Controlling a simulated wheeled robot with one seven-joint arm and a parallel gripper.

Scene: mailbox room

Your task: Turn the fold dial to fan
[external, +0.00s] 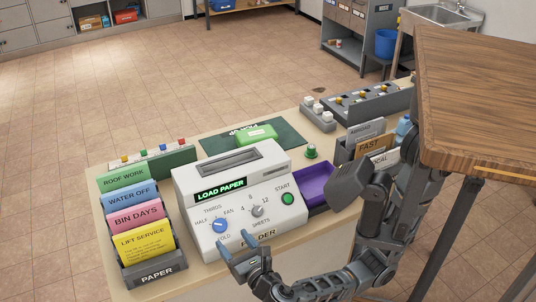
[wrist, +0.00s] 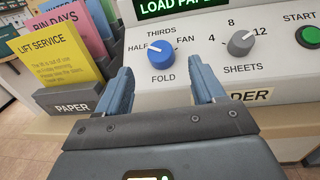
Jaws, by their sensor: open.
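The fold dial is a round blue knob (external: 220,225) on the sloped front of the white folder machine (external: 188,190). In the wrist view the blue fold dial (wrist: 161,55) has a white mark pointing up and left, toward HALF. THIRDS is printed above it and FAN to its right. My gripper (external: 235,246) is open and empty, just in front of the panel, below the dial. In the wrist view its two blue-grey fingers (wrist: 165,82) stand apart to the lower left and lower right of the dial, not visibly touching it.
A grey sheets dial (wrist: 241,43) and a green START button (external: 288,199) sit right of the fold dial. The display (external: 221,189) reads LOAD PAPER. A paper rack (external: 157,274) with coloured sheets stands close at left. A purple tray (external: 314,188) lies at right.

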